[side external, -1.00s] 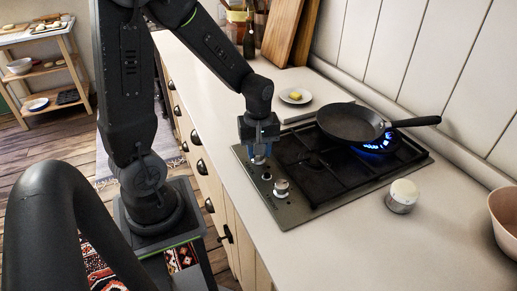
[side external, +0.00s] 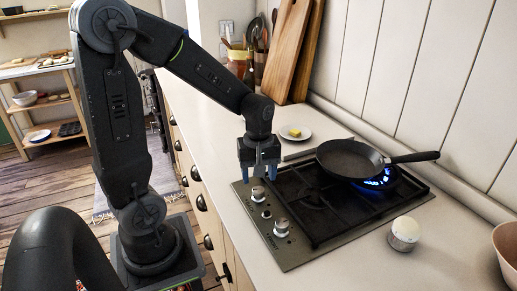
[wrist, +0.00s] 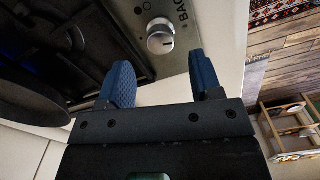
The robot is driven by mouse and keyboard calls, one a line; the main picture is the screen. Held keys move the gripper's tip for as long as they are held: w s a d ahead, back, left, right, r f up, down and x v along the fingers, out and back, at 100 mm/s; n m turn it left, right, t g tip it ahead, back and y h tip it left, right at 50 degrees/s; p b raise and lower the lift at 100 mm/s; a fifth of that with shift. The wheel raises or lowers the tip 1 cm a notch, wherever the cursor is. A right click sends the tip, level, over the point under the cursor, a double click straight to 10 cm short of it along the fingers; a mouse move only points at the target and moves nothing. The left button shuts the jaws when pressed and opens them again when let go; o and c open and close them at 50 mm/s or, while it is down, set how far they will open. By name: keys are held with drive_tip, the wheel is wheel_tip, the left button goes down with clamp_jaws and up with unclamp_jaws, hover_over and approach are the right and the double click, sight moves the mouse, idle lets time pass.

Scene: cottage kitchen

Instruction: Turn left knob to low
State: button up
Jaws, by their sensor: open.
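The steel hob (side external: 300,252) has two silver knobs on its front strip: a far knob (side external: 258,194) and a near knob (side external: 281,227). My gripper (side external: 261,178) points down, open and empty, just above the far knob, with its blue fingers apart from it. In the wrist view, a round silver knob (wrist: 160,38) with a marker line shows beyond the gap between my fingers (wrist: 159,75), beside printed letters. The knob settings are too small to read. Blue flame (side external: 378,180) glows under a black frying pan (side external: 350,160) on the back burner.
A white-topped timer or shaker (side external: 404,233) stands right of the hob, near a pink bowl (side external: 508,255). A plate (side external: 295,133) with butter lies behind the hob. Cutting boards (side external: 285,50) lean on the wall.

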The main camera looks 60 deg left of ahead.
sight(259, 189)
wheel_tip(259, 189, up, 9)
drive_tip(key=shift+r, duration=0.2)
idle(0.3)
